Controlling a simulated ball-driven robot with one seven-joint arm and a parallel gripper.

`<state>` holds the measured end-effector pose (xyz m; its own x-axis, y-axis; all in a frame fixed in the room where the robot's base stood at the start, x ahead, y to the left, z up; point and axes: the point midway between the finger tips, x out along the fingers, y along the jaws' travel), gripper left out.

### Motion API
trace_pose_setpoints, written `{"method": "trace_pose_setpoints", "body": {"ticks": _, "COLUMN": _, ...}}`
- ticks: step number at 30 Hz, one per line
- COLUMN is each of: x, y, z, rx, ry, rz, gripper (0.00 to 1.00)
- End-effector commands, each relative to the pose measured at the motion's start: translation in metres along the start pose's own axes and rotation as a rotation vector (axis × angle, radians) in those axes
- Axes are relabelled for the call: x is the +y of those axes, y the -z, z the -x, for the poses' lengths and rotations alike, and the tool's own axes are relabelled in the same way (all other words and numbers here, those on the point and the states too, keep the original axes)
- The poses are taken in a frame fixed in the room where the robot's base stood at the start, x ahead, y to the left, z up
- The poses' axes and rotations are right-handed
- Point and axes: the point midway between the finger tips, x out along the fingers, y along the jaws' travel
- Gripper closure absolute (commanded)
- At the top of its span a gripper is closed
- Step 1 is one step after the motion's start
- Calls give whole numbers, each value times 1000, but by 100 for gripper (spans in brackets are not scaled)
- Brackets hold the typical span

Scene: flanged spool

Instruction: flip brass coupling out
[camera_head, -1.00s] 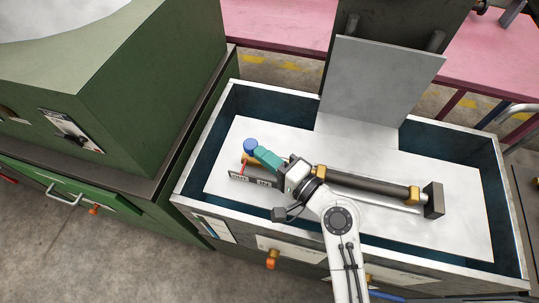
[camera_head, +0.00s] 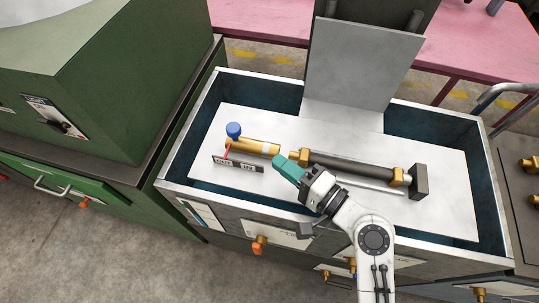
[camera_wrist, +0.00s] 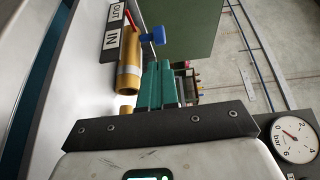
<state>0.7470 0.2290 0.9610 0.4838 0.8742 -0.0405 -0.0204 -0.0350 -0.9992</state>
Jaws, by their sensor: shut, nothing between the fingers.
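The brass coupling (camera_head: 255,146) is a gold sleeve on the left part of the long spool assembly in the tray. A blue knob (camera_head: 233,130) stands at its left end, and a red pointer (camera_head: 227,149) reaches down from it to the OUT end of a label plate (camera_head: 238,163). The wrist view shows the brass coupling (camera_wrist: 130,62), the blue knob (camera_wrist: 155,36) and the plate (camera_wrist: 112,32) reading OUT and IN. My gripper (camera_head: 281,162) has teal fingers, shut and empty, just right of the coupling's right end. Its fingers (camera_wrist: 158,66) show beside the coupling in the wrist view.
The dark bar (camera_head: 350,168) with brass collars runs right to a dark block (camera_head: 419,182). The tray's raised walls (camera_head: 180,165) surround it. A grey upright panel (camera_head: 364,60) stands behind. A green cabinet (camera_head: 120,80) is at left. The white floor around the plate is clear.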

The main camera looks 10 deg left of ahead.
Motion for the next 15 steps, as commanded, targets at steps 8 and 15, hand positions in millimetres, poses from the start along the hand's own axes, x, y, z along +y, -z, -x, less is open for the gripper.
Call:
{"method": "trace_pose_setpoints", "body": {"ticks": 8, "x": 1, "y": 0, "z": 31, "rx": 0, "ry": -1, "rz": 0, "gripper": 100}}
{"method": "trace_pose_setpoints", "body": {"ticks": 15, "x": 0, "y": 0, "z": 34, "rx": 0, "ry": -1, "rz": 1, "gripper": 100}}
